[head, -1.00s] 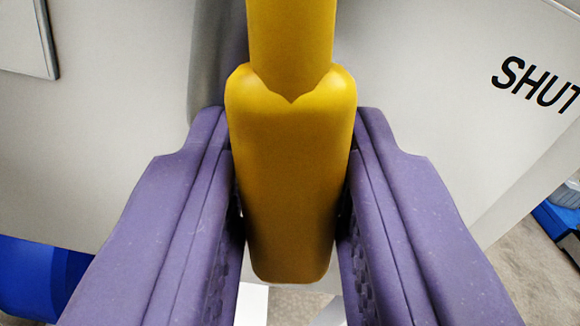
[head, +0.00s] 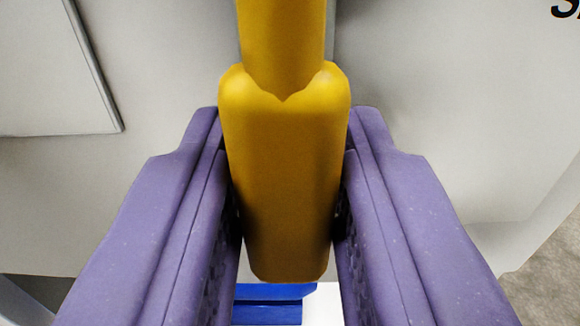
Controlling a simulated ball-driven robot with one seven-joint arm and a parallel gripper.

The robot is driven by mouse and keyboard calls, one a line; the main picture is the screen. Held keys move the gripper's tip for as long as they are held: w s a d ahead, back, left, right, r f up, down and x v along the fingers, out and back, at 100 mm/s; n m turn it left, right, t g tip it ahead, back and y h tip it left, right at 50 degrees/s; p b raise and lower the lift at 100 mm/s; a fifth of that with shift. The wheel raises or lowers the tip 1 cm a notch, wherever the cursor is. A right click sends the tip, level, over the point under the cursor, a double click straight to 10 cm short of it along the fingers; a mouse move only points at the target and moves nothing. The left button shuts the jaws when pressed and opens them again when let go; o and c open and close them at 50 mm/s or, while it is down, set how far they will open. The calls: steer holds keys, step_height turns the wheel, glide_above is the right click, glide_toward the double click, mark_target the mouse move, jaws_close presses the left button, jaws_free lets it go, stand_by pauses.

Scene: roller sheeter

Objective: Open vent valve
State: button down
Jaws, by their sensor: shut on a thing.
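A yellow valve lever (head: 283,190) fills the middle of the head view, with a thick grip at its lower end and a narrower bar running up out of the top of the picture. My gripper (head: 284,200) has purple fingers, one on each side of the thick grip, shut on it. The valve body and the lever's pivot are out of view.
A pale grey panel (head: 430,130) stands behind the lever. A framed plate (head: 55,75) is on it at upper left. Part of black lettering (head: 566,9) shows at upper right. A blue thing (head: 270,300) shows below the lever. Grey floor (head: 550,270) shows at lower right.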

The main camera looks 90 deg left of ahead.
steer(key=shift+f, duration=0.1)
steer(key=c, duration=0.9)
jaws_free()
steer(key=shift+c, duration=0.2)
steer(key=d, duration=0.8)
steer(key=shift+s+p, duration=0.3)
steer(key=shift+s, duration=0.05)
steer(key=shift+a, duration=0.1)
